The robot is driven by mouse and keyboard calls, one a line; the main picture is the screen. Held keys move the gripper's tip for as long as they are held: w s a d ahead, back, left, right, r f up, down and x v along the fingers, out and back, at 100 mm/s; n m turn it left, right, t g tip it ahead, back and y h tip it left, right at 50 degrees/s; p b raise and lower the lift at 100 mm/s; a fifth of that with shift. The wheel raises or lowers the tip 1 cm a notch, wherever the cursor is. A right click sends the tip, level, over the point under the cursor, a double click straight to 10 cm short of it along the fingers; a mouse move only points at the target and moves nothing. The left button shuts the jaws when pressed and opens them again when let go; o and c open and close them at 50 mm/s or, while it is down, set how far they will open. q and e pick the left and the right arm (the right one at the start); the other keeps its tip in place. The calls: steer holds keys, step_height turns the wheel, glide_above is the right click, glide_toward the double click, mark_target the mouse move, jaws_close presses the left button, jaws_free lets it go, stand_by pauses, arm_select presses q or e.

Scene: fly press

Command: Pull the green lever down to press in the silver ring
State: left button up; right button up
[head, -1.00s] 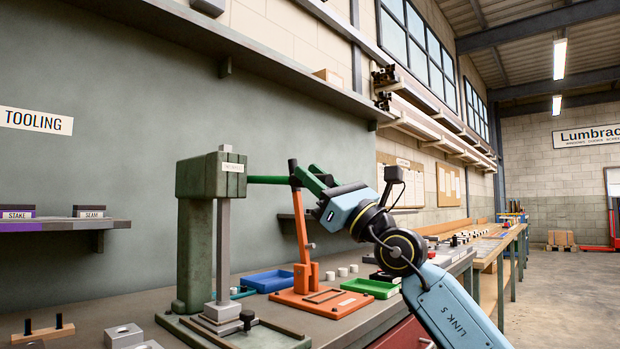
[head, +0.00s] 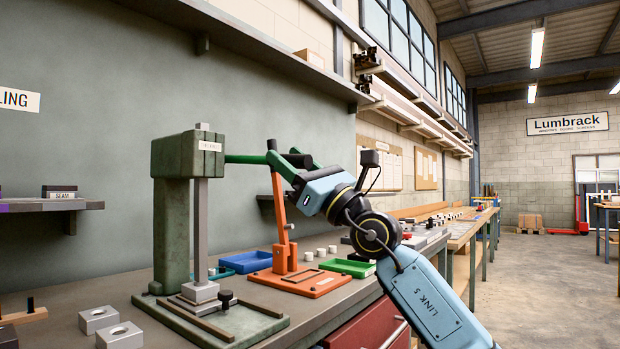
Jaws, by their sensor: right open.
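The green press (head: 175,225) stands on the bench at left, with a grey ram (head: 201,235) coming down from its head. The green lever (head: 245,159) sticks out to the right from the head, about level. My right gripper (head: 272,158) is open at the lever's outer end; the two overlap in the picture, and I cannot tell whether they touch. Below the ram, a silver block (head: 200,291) sits on the press base; I cannot make out the silver ring there. My left gripper is not in view.
An orange hand-lever tool (head: 279,215) stands right of the press, overlapping my gripper in the picture. Blue (head: 245,262) and green (head: 347,268) trays lie nearby. Grey blocks with holes (head: 98,319) sit at front left. A shelf (head: 240,45) runs above.

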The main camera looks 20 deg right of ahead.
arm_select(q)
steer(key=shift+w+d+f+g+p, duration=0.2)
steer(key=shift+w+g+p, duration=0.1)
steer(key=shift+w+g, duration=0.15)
arm_select(e)
steer(key=v, duration=1.3)
stand_by(0.5)
